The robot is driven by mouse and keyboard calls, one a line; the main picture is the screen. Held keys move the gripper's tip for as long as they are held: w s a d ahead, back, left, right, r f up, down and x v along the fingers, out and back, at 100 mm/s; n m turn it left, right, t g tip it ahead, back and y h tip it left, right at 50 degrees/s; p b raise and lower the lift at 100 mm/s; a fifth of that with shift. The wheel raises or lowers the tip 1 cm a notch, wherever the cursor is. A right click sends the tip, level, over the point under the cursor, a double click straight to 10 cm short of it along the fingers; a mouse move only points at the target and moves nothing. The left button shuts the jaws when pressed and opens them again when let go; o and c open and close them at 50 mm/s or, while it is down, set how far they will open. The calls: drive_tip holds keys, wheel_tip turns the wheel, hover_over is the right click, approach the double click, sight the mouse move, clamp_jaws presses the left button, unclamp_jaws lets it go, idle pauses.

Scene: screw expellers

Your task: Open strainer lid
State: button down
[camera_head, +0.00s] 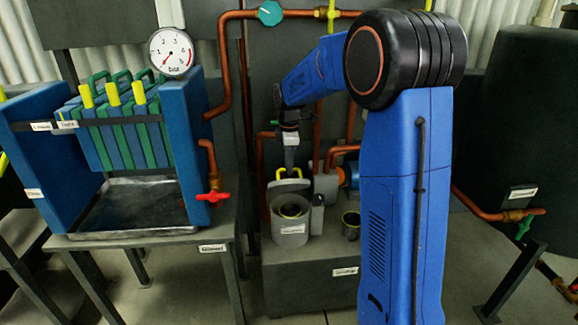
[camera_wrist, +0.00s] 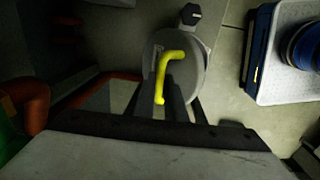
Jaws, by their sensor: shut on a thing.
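The strainer is a grey cylinder (camera_head: 290,238) with a label on its front, standing on a grey block in the head view. Its round grey lid (camera_head: 290,187) seems tilted up at the back of the rim, so the dark inside shows in front. A yellow handle (camera_head: 296,172) is on the lid. My gripper (camera_head: 289,168) reaches down to the handle from above. In the wrist view the lid (camera_wrist: 197,75) and bent yellow handle (camera_wrist: 172,56) lie in front of my gripper (camera_wrist: 165,92), whose fingers are shut on the handle. The fingertips are small in the head view.
A small grey cup (camera_head: 351,226) stands right of the strainer. Copper pipes (camera_head: 222,100) run behind. At left is a blue-green filter press (camera_head: 130,130) with a gauge (camera_head: 171,51) and a tray (camera_head: 135,205). A red-handled valve (camera_head: 213,196) sticks out near the strainer.

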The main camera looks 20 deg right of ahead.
drive_tip(key=c, duration=1.8)
unclamp_jaws()
drive_tip(key=shift+f, duration=0.35)
drive_tip(key=shift+r, duration=0.15)
drive_tip(key=r, duration=1.1)
drive_tip(key=s+r, duration=0.1)
drive_tip(key=r, duration=0.5)
drive_tip(key=shift+a+r, duration=0.1)
drive_tip(key=shift+r, duration=0.05)
